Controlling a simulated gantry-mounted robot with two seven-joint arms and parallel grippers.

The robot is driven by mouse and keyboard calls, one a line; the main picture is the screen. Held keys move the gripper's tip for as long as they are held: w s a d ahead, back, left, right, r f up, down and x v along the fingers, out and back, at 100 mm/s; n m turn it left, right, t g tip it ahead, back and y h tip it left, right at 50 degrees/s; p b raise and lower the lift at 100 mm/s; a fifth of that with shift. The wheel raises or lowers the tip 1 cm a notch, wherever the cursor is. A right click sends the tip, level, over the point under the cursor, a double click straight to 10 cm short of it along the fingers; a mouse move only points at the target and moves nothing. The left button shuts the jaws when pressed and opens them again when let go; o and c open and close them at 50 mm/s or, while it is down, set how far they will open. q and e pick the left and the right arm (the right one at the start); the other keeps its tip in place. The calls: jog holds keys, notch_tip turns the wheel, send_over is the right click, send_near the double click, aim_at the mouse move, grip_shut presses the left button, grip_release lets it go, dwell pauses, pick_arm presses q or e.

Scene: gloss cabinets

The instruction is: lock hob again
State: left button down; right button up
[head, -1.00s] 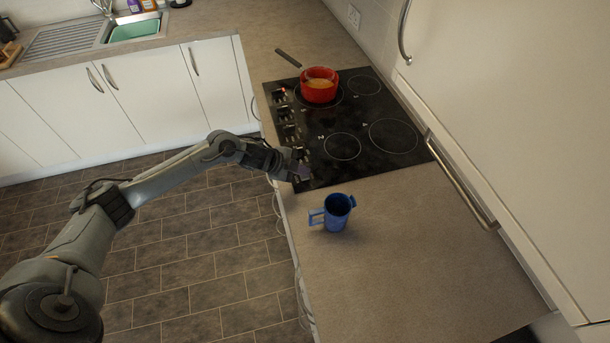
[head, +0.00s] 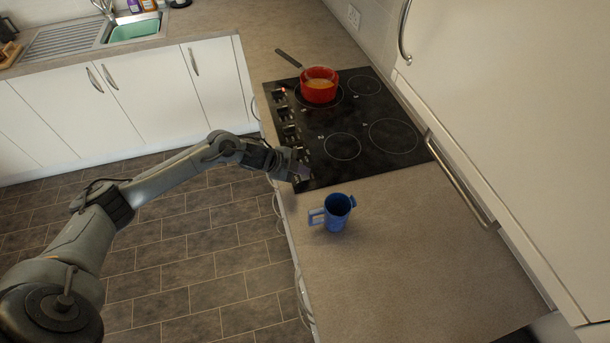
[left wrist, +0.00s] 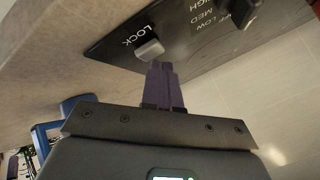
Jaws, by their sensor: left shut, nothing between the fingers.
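The black hob (head: 370,138) is set in the worktop, with a row of knobs (head: 287,115) along its left edge and a small red light near the far end. In the left wrist view a grey lock switch (left wrist: 149,50) sits beside the printed word LOCK. My left gripper (head: 303,171) is at the hob's near left corner. Its purple fingers (left wrist: 163,84) are shut and empty, with the tips just by the lock switch; I cannot tell whether they touch it. My right gripper is not in view.
A red pot (head: 319,88) with a dark handle stands on a far left ring of the hob. A blue mug (head: 337,212) stands on the worktop just in front of the hob, close to my left gripper. The near worktop (head: 430,265) is clear.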

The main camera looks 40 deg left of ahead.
aim_at(302, 177)
pick_arm(q)
jog(key=shift+f, duration=0.1)
dwell(0.3)
jog(key=shift+f, duration=0.4)
jog(key=shift+r, duration=0.1)
jog(key=shift+s+r+p, duration=0.1)
jog(key=shift+r+p, duration=0.2)
jog(key=shift+p, duration=0.1)
dwell(0.4)
notch_tip(302, 177, up, 6)
jog(key=p, duration=0.5)
jog(key=shift+r+p, duration=0.1)
jog(key=shift+p, duration=0.25)
